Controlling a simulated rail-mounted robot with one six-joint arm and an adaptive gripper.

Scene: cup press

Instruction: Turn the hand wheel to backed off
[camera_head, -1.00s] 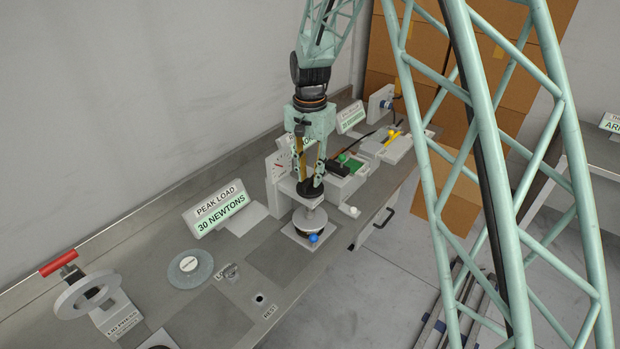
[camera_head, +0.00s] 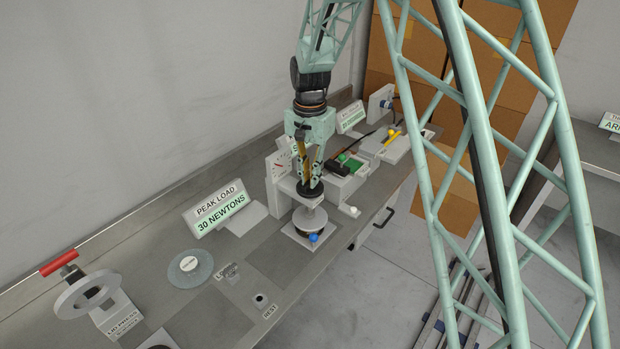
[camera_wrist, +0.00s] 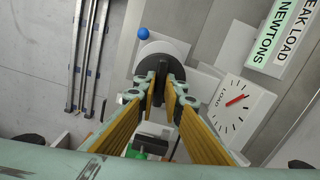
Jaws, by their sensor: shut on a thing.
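The black hand wheel (camera_head: 310,192) sits on top of the small press, above a round metal plate (camera_head: 309,217). My gripper (camera_head: 309,180) comes down on it from above. Its two fingers are shut on the wheel. In the wrist view, the fingertips (camera_wrist: 163,91) close around the dark wheel, which they partly hide. The press's white base (camera_head: 300,237) carries a blue ball (camera_head: 313,238) at its front; the ball also shows in the wrist view (camera_wrist: 143,33). A white load dial (camera_wrist: 238,108) with a red needle stands beside the wheel.
A "PEAK LOAD 30 NEWTONS" sign (camera_head: 217,207) stands left of the press. A lid press with a red handle (camera_head: 58,263) is at the front left. A green-topped fixture (camera_head: 350,162) and a yellow-handled fixture (camera_head: 392,138) stand behind.

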